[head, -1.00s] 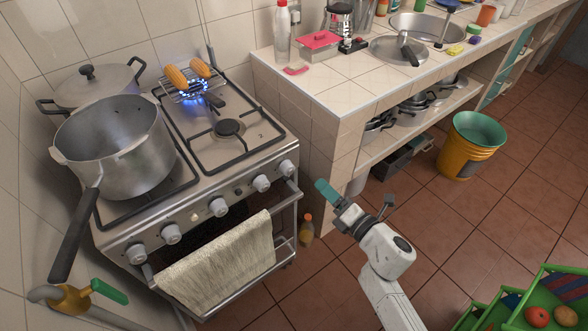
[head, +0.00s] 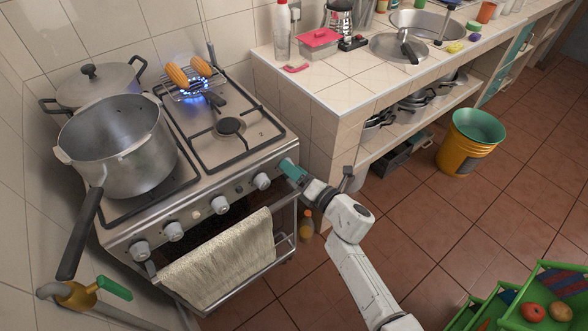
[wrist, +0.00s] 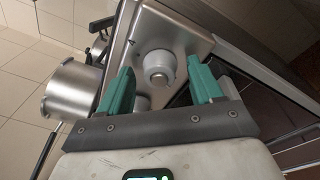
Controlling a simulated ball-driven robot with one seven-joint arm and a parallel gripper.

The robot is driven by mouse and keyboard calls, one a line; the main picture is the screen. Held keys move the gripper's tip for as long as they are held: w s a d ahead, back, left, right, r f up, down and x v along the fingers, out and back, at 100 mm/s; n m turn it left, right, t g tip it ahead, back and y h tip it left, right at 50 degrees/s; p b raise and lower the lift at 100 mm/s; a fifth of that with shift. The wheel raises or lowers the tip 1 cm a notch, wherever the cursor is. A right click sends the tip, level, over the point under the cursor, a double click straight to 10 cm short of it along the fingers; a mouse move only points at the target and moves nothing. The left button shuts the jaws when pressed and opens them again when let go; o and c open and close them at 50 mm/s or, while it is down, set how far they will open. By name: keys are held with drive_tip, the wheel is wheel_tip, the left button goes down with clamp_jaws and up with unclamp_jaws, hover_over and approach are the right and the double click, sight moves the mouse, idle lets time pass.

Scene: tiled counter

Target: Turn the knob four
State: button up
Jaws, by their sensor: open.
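Four visible ones include a knob at the left end (head: 138,252) and one near the right (head: 262,181). The rightmost knob is hidden behind my gripper (head: 288,168) in the head view. In the wrist view, a round knob (wrist: 158,66) lies ahead between the open teal fingers of my gripper (wrist: 160,78). The fingers stand either side of it; I cannot tell whether they touch it.
A large pot (head: 118,145) stands on the stove's left, its handle jutting forward. A towel (head: 220,260) hangs on the oven rail below the knobs. Corn cobs (head: 188,72) lie over a lit burner. A tiled counter (head: 330,90) adjoins the stove's right side.

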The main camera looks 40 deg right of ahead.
drive_tip(key=shift+w, duration=0.2)
drive_tip(key=c, duration=1.1)
